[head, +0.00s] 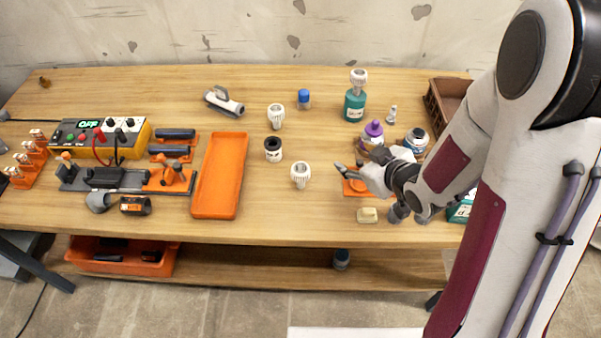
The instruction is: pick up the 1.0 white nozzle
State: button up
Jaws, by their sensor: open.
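Two white nozzles stand on the bench in the head view: one in the middle (300,174) and one farther back (276,115). A third white nozzle-like piece (358,77) sits on top of a teal bottle (355,106). Any size marks are too small to read, so I cannot tell which one is the 1.0 nozzle. My gripper (348,168) is open and empty, to the right of the middle nozzle and apart from it. It is over a small orange holder (355,188), which it partly hides.
A white jar with a dark top (273,149) stands between the two nozzles. An orange tray (220,178) lies left. A purple-topped bottle (373,132) and a jar (416,140) stand close behind my gripper. A cream block (367,215) lies near the front edge.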

aim_at(306, 173)
jog(key=s+a+f+y, duration=0.1)
jog(key=a, duration=0.1)
jog(key=s+a+f+y, duration=0.1)
jog(key=a+f+y, duration=0.1)
jog(key=s+a+f+y, duration=0.1)
jog(key=a+f, duration=0.1)
jog(key=a, duration=0.1)
jog(key=shift+f+n+y, duration=0.25)
jog(key=shift+n+y, duration=0.15)
jog(key=shift+s+a+f+t+y, duration=0.1)
jog(key=shift+s+a+t+y, duration=0.2)
jog(key=shift+s+a+y, duration=0.3)
jog(key=shift+w, duration=0.1)
jog(key=shift+x, duration=1.3)
jog(key=shift+r+x, duration=0.2)
jog(key=shift+x, duration=2.4)
jog(key=shift+w+d, duration=0.1)
jog(key=shift+w, duration=0.05)
jog(key=c, duration=1.1)
